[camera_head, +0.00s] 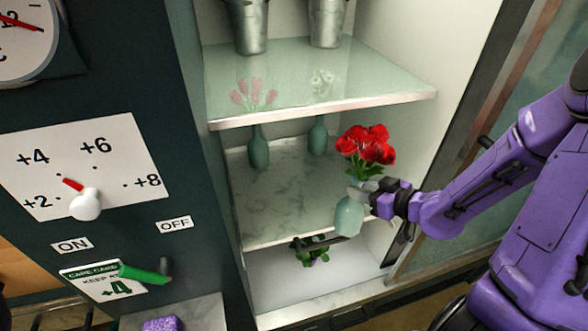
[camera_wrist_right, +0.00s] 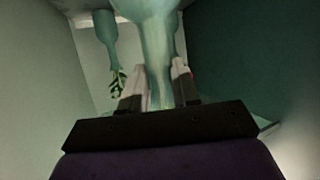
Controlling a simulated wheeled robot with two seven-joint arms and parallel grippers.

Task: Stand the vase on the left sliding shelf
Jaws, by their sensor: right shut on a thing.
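A pale green vase (camera_head: 349,217) with red flowers (camera_head: 367,145) is upright in my right gripper (camera_head: 362,194), which is shut around its neck. The vase is in front of the marbled middle shelf (camera_head: 285,218) of the cabinet, near its right front edge. Whether its base touches anything cannot be told. In the right wrist view the held vase (camera_wrist_right: 158,45) shows between the two fingers (camera_wrist_right: 160,88). My left gripper is out of view. Which surface is the left sliding shelf is not clear from these views.
Two green vases, one with pink flowers (camera_head: 258,150) and one with white flowers (camera_head: 318,135), stand at the back of the middle shelf. A glass shelf (camera_head: 300,80) with metal buckets (camera_head: 249,25) is above. A low plant (camera_head: 312,252) is below. A control panel (camera_head: 88,165) is left.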

